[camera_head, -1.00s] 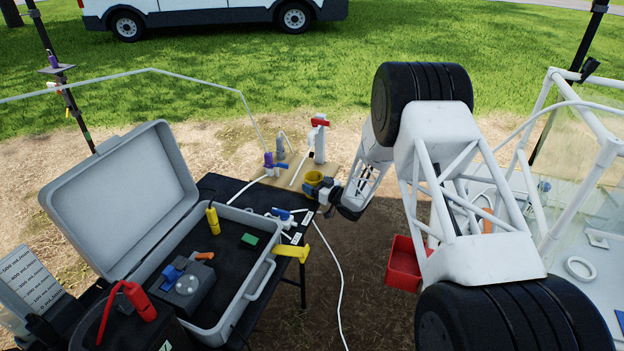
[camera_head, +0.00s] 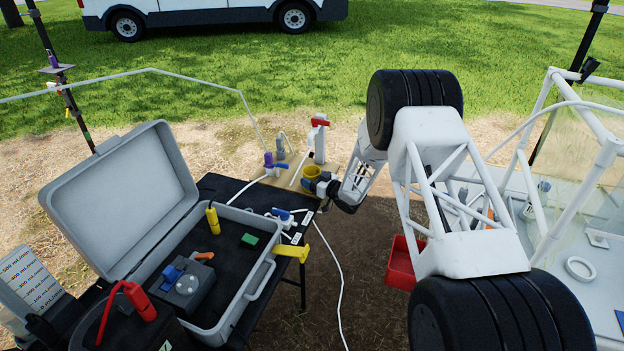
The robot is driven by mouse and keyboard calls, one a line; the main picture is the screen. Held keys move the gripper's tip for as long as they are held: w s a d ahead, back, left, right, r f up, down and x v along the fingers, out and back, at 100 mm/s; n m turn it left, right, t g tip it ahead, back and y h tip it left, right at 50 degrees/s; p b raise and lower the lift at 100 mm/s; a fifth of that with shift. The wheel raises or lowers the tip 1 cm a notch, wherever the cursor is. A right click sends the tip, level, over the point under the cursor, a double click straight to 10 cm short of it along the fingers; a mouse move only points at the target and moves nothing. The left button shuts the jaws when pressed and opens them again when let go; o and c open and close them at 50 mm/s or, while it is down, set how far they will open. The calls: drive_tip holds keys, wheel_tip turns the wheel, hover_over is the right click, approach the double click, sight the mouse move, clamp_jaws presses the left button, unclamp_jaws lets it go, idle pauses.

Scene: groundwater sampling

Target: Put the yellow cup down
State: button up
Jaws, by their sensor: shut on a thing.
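The yellow cup (camera_head: 312,173) is small in the picture, at the far right corner of the black table, by the wooden board. My gripper (camera_head: 316,182) reaches in from the right and is shut on the cup. The cup looks upright. The gripper's dark body hides part of the cup's lower side, so I cannot tell whether its base touches the board or hangs above it.
The wooden board (camera_head: 284,178) carries a red-handled white valve (camera_head: 319,138) and purple and grey fittings close behind the cup. The open grey case (camera_head: 262,287) fills the table's front. A red bin (camera_head: 402,264) sits right of the table. A white hose hangs off the table's right edge.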

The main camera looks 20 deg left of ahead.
drive_tip(key=shift+f, duration=0.15)
drive_tip(key=o, duration=0.9)
drive_tip(key=v, duration=0.7)
drive_tip(key=shift+d, duration=0.4)
drive_tip(key=shift+s, duration=0.1)
idle(0.4)
